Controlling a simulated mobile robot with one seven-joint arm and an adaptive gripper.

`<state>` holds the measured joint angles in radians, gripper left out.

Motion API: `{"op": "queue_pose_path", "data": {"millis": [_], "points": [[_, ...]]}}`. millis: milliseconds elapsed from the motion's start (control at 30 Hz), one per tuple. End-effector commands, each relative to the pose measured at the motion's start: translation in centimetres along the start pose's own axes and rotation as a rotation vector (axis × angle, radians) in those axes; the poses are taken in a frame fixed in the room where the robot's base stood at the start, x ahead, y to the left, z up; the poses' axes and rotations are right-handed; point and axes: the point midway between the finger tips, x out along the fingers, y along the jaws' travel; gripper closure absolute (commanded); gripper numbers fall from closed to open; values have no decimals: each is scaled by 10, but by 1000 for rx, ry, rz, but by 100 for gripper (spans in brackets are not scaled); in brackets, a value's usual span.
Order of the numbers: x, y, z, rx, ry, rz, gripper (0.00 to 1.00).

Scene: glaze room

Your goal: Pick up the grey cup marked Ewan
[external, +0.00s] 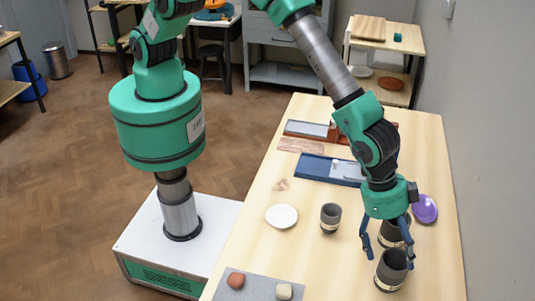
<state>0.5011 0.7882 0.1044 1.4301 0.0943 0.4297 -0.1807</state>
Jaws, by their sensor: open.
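Three grey cups with pale bands stand on the wooden table (300,245). One cup (330,212) stands apart, left of my gripper. A second cup (390,232) is under my gripper, partly hidden by it. A third cup (391,270) is nearest the camera. The writing on the bands is too small to read, so I cannot tell which is marked Ewan. My gripper (389,262) is open and points down. Its blue fingers reach down on either side of the second and third cups. I cannot tell which cup lies between them, or whether they touch either.
A purple dish (425,209) lies close right of my gripper. A white plate (282,216) and a blue tray (313,168) lie to the left and behind. A grey mat (258,287) with two lumps is at the front. A wall (480,150) runs along the right.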

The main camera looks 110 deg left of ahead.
Motion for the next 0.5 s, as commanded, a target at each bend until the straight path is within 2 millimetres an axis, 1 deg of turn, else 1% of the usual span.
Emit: {"op": "queue_pose_path", "data": {"millis": [300,500], "points": [[30,-1,1,0,-1,0,19],[40,-1,1,0,0,0,19]]}}
